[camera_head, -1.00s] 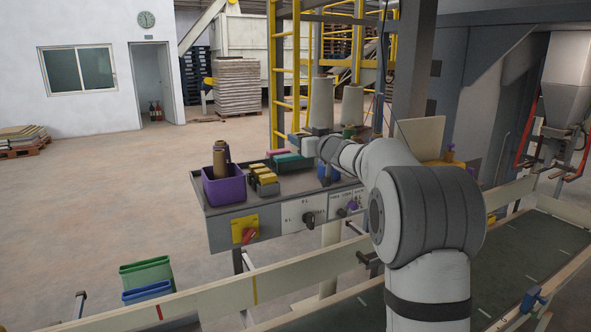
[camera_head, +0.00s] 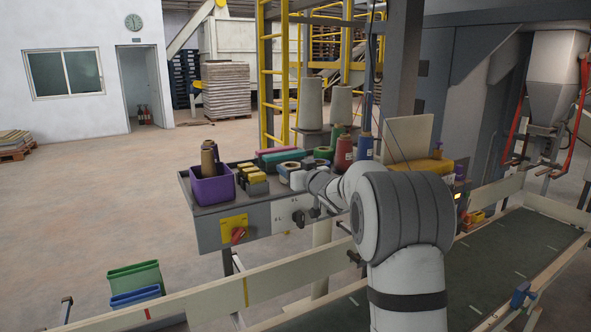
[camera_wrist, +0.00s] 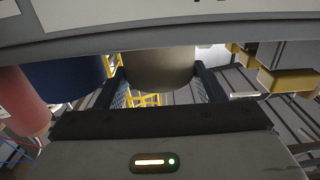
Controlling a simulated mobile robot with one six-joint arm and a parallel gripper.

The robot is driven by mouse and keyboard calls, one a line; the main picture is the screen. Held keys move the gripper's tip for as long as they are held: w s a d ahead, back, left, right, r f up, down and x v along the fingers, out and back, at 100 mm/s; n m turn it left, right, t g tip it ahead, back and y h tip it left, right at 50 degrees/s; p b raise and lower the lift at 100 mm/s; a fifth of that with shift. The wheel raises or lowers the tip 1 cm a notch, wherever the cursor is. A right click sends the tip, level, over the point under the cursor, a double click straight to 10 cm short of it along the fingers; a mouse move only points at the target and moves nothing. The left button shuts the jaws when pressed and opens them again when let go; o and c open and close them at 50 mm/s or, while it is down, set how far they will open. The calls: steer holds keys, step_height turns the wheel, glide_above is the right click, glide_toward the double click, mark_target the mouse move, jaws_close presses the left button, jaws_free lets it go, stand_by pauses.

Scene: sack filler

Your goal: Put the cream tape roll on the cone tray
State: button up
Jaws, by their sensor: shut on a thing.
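In the wrist view my gripper (camera_wrist: 160,76) is shut, with one dark finger on each side of a cream-beige round thing, the cream tape roll (camera_wrist: 160,66). In the head view the end of my arm is low over the left-middle of the grey bench, where a small pale and blue shape (camera_head: 290,173) shows; roll and fingers are hard to separate there. A red cone (camera_head: 343,154) and a blue cone (camera_head: 365,146) stand behind my arm. The cone tray cannot be made out clearly; my arm hides part of that area.
A purple bin (camera_head: 212,186) holding a brown cone stands at the bench's left end, beside several yellow-topped blocks (camera_head: 253,180). A teal box (camera_head: 283,157) lies behind. Two tall pale cones (camera_head: 312,104) stand at the back. A conveyor (camera_head: 515,245) runs along the front right.

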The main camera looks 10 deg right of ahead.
steer(key=shift+f, duration=0.15)
steer(key=o, duration=0.7)
steer(key=shift+r, duration=0.25)
steer(key=b+v, duration=0.2)
steer(key=v, duration=1)
